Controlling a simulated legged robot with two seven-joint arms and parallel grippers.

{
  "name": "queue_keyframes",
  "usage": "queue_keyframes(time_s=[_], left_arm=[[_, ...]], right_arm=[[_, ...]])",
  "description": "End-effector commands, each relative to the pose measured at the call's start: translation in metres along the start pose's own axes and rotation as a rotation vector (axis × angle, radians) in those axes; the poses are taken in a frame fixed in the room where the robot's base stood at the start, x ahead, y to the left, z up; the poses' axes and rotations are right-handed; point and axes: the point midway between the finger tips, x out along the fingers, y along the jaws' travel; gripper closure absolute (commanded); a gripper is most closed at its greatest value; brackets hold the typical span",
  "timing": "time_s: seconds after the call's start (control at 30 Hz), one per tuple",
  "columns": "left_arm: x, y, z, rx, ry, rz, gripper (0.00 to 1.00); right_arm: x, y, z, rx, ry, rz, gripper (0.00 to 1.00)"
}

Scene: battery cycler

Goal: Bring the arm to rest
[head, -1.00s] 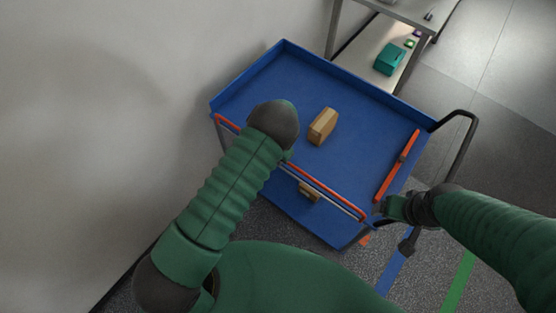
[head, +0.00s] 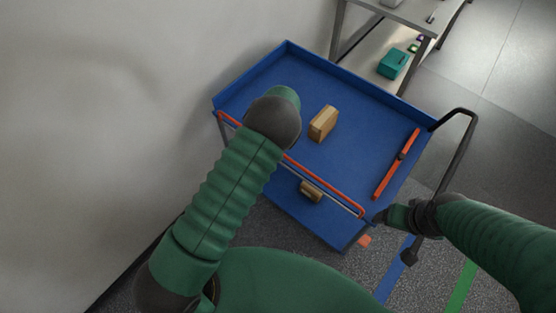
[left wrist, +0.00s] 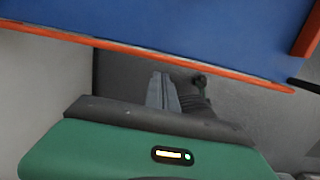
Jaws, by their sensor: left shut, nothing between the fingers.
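My left arm comes in from the lower left in the head view. It reaches over the near-left edge of the blue cart (head: 345,150) and ends in a dark joint; its gripper is hidden there. In the left wrist view my left gripper (left wrist: 162,92) shows as grey fingers, shut and empty, just below the cart's orange rail (left wrist: 150,58). My right arm comes in from the right. Its gripper (head: 381,216) is beside the cart's near-right corner, too small to tell if open or shut.
A wooden block (head: 323,124) stands on the cart's top tray, and another brown block (head: 311,191) shows below the orange rail. An orange bar (head: 396,164) lies at the tray's right. A black handle (head: 467,150) juts out right. A shelf with a teal box (head: 393,63) is behind.

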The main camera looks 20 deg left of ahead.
Motion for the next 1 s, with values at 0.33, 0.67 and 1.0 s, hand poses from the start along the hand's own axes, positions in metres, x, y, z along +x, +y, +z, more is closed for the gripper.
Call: queue_keyframes(time_s=[0.33, 0.67, 1.0], left_arm=[[-0.025, 0.001, 0.014, 0.001, 0.003, -0.001, 1.0], [-0.075, -0.005, -0.059, 0.858, -0.017, -0.01, 1.0], [-0.126, -0.049, -0.181, 2.453, 0.03, 0.14, 1.0]], right_arm=[[0.008, 0.0, 0.001, -0.001, 0.001, 0.0, 0.22], [0.037, 0.0, 0.009, -0.001, 0.0, 0.0, 0.22], [0.069, 0.0, 0.016, -0.001, 0.0, 0.0, 0.22]])
